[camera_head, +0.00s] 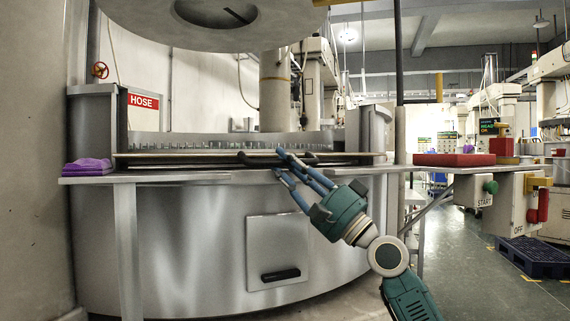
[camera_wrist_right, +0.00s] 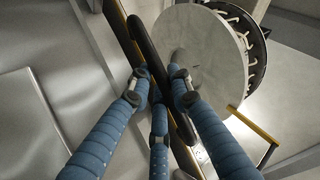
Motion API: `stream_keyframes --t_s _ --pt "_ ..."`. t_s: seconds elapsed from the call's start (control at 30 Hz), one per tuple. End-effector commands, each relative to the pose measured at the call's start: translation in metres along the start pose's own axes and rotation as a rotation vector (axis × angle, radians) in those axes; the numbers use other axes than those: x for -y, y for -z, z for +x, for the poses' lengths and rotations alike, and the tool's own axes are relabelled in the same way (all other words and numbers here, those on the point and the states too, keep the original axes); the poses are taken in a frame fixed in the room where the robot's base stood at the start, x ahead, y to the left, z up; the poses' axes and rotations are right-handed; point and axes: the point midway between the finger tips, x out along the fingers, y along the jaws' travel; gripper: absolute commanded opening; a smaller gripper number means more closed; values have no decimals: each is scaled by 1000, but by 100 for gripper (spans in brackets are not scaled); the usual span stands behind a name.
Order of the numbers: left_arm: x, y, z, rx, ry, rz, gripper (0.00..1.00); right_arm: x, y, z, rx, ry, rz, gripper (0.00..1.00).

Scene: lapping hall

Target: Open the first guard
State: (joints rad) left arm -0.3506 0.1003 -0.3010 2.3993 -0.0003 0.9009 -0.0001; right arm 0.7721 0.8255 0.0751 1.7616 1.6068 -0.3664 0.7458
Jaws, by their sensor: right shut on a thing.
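A large round steel machine (camera_head: 180,235) stands in front of me. What looks like its guard, a long low metal panel with a front rail (camera_head: 190,158), runs along the top front edge and is down. A dark bar handle (camera_head: 248,157) sits at the middle of the rail. My right gripper (camera_head: 281,163) reaches it from the front right, with its blue fingers closed around the handle. In the right wrist view, the fingers (camera_wrist_right: 158,95) lie on both sides of the black handle (camera_wrist_right: 146,48). My left gripper is out of view.
A large grey disc (camera_head: 215,20) hangs above the machine. Purple cloths (camera_head: 88,167) lie on the left ledge. A dark pallet (camera_head: 535,256) lies on the right floor.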

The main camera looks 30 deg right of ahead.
Motion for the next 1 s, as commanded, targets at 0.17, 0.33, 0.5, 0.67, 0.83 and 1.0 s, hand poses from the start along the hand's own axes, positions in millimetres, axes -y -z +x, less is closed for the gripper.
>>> stream_keyframes --t_s 0.17,0.33,0.5,0.67,0.83,1.0 --pt "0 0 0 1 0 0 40 -2 0 0 0 -2 6 0" --pt "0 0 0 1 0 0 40 -2 0 0 0 -2 5 0" --pt "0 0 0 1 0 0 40 -1 0 0 -1 -1 5 37" --pt "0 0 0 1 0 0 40 -1 0 0 -1 0 3 38" --pt "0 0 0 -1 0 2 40 0 0 0 -1 0 1 38" --pt "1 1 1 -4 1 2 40 -1 0 -7 -1 0 2 38"
